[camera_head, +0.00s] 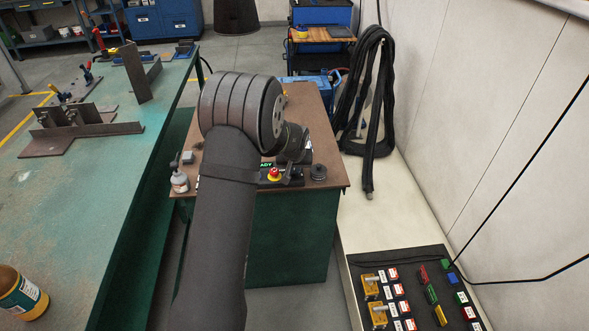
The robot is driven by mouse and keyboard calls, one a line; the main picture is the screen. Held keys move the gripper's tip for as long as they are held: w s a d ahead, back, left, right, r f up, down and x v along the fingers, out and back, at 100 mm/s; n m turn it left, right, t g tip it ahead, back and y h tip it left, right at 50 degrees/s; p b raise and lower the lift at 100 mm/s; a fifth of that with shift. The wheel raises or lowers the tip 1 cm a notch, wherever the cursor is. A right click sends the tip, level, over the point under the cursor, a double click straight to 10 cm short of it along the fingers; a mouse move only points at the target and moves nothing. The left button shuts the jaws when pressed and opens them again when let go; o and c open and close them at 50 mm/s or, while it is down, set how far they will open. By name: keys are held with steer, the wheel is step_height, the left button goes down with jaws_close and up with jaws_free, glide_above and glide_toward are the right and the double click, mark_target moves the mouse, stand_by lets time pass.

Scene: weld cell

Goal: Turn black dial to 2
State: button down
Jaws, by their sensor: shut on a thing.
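A small dark control panel (264,181) with a green-lit label partly reading "ADY" (265,165) sits at the front of the brown-topped cabinet. My gripper (294,174) is at the panel's right end, pointing down, just right of a red stop button on a yellow base. It is shut on a small black part there, which looks like the black dial. My gripper and wrist cover most of the dial, so its pointer and its numbers cannot be read.
The red stop button (274,174) is close to my gripper. A round black object (318,172) stands just right of it, and a white bottle (180,181) is at the cabinet's left edge. A black board (370,262) with colored switches lies at lower right.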

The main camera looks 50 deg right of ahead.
steer(key=m, duration=0.2)
steer(key=m+g, duration=0.1)
steer(key=shift+w+a+m+h, duration=0.1)
steer(key=shift+w+m+h, duration=0.1)
steer(key=shift+m+h, duration=0.15)
steer(key=shift+w+m+g, duration=0.1)
steer(key=shift+m+g, duration=0.7)
steer(key=shift+m, duration=1.05)
steer(key=c, duration=1.5)
jaws_free()
steer(key=shift+r, duration=0.1)
steer(key=v, duration=1.7)
steer(key=shift+a, duration=0.25)
